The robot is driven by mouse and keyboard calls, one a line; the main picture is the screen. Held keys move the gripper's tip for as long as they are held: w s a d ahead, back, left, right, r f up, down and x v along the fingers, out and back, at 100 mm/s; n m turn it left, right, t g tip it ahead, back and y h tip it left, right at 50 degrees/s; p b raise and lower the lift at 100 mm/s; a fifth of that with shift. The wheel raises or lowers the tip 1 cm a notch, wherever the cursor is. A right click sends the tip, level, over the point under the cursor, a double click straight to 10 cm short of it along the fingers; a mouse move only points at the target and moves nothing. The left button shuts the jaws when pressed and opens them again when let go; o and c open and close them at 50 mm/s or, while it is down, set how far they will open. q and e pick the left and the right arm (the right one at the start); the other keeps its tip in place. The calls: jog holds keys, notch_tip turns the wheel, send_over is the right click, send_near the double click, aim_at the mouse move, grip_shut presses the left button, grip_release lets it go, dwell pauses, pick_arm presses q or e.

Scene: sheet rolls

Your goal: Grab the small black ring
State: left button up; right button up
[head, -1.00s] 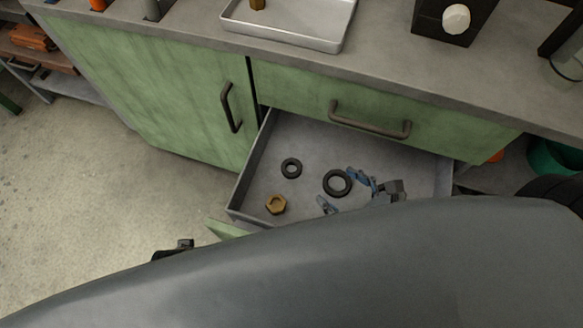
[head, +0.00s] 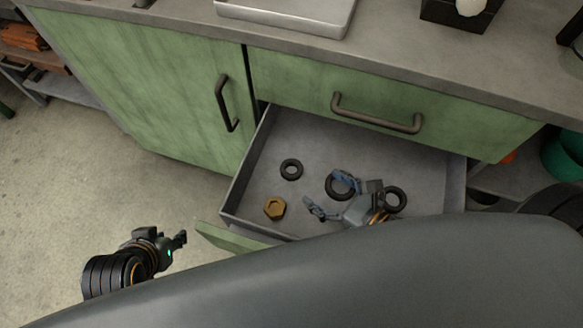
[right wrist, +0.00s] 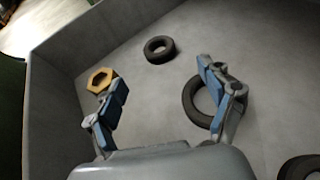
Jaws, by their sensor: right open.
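A small black ring (head: 291,169) lies flat on the floor of the open drawer; it also shows in the right wrist view (right wrist: 160,48). A larger black ring (head: 332,193) lies to its right, partly behind a finger of my right gripper; it also shows in the right wrist view (right wrist: 191,104). A third black ring (head: 395,197) lies further right, cut off in the right wrist view (right wrist: 300,169). My right gripper (head: 328,193) is open and empty over the drawer, the small ring beyond its fingertips (right wrist: 162,75). My left gripper (head: 181,240) is outside the drawer; its jaw opening is unclear.
A brass hex nut (head: 274,208) lies near the drawer's left front corner; it also shows in the right wrist view (right wrist: 101,80). The grey drawer walls (head: 250,160) surround these parts. A metal tray (head: 285,20) stands on the counter above. Open floor lies left.

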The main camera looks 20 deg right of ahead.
aim_at(294, 171)
jog(key=x, duration=0.4)
jog(key=shift+w+a+f+b, duration=0.15)
jog(key=shift+w+a+b, duration=0.05)
jog(key=shift+w+b, duration=0.1)
jog(key=b+x, duration=0.1)
jog(key=x, duration=0.3)
jog(key=shift+a+f, duration=0.1)
jog(key=shift+f, duration=0.05)
jog(key=shift+w+a, duration=0.1)
jog(key=shift+w, duration=0.1)
pick_arm(q)
jog(key=w+d+r+t+h, duration=0.1)
jog(key=w+d+r+t, duration=0.2)
jog(key=w, duration=0.5)
jog(key=shift+r+t, duration=0.9)
jog(key=shift+t, duration=0.2)
jog(key=shift+w, duration=0.1)
pick_arm(e)
jog(key=shift+c, duration=0.4)
jog(key=c, duration=1)
